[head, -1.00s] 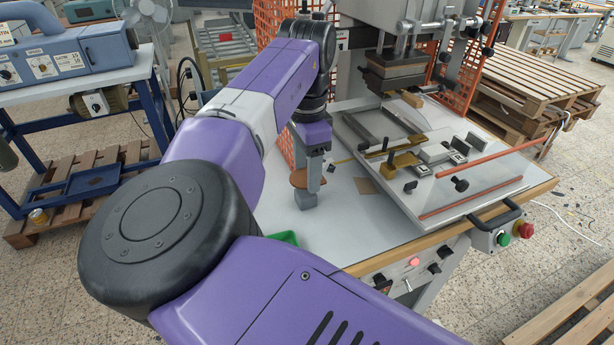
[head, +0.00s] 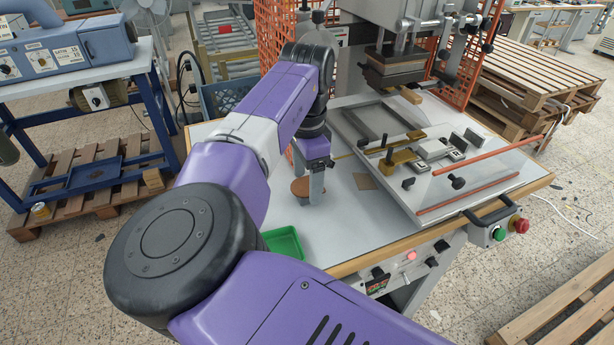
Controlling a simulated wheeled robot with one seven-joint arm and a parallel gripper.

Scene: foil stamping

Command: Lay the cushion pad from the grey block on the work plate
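The brown round cushion pad (head: 300,187) shows low on the left side of my gripper (head: 316,200), over the white table top. My gripper points down, and its fingers hide the pad's right part. I cannot tell whether the fingers touch the pad or how far apart they are. The grey block cannot be told apart from the fingers here. The light grey work plate (head: 462,184) of the stamping machine is to the right, with clamps and bars on it.
A green tray (head: 284,243) is at the front left, partly behind my arm. The stamping head (head: 396,70) hangs behind the plate. Orange mesh stands at the back.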

